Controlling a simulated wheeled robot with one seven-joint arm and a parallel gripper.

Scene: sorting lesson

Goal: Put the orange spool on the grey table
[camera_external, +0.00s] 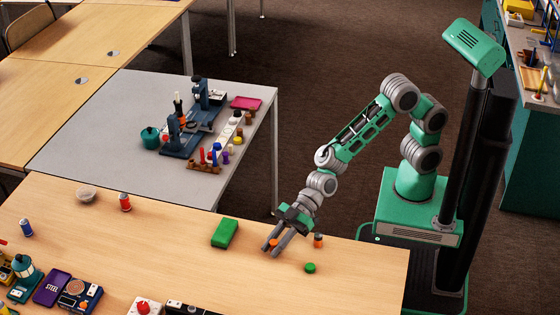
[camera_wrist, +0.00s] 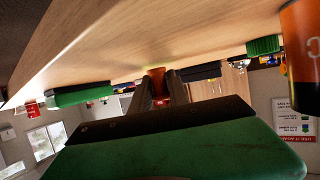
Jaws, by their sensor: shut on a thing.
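The orange spool (camera_external: 273,243) is between the fingertips of my gripper (camera_external: 276,244), which is shut on it low over the near wooden table. In the wrist view the spool (camera_wrist: 155,72) shows between the two fingers (camera_wrist: 158,88), partly hidden by them. I cannot tell whether it touches the wood. The grey table (camera_external: 90,115) stands behind the wooden one, up and left of my gripper. Its front left part is bare.
On the wooden table (camera_external: 180,270), an orange-and-dark cylinder (camera_external: 318,240) stands right of my gripper, a green round piece (camera_external: 310,268) in front, a green block (camera_external: 225,233) to the left. The grey table holds dark blue apparatus (camera_external: 183,140), a teal pot (camera_external: 150,138) and a pink tray (camera_external: 246,102).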

